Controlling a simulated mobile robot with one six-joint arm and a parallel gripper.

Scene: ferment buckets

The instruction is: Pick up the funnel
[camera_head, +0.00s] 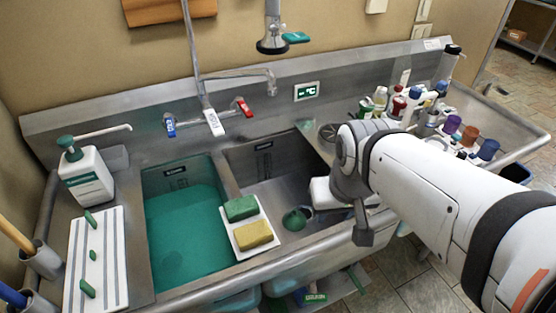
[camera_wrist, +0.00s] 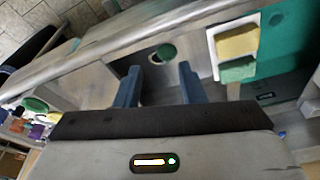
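The funnel appears to be the small green cone (camera_head: 295,219) in the right sink basin, near its front wall. It also shows in the wrist view as a green round shape (camera_wrist: 168,51), just beyond the fingertips. My gripper (camera_wrist: 157,75) is open, with two blue fingers apart and nothing between them. The green cone lies ahead of the gap, apart from both fingers. In the head view my arm comes in from the right over the right basin, and the fingers cannot be made out there.
A white tray (camera_head: 238,246) with green and yellow sponges sits left of the cone, across the basin divider. The left basin (camera_head: 185,235) holds green liquid. Several bottles crowd the right drainboard, beside my arm. A faucet (camera_head: 270,82) hangs behind the basins.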

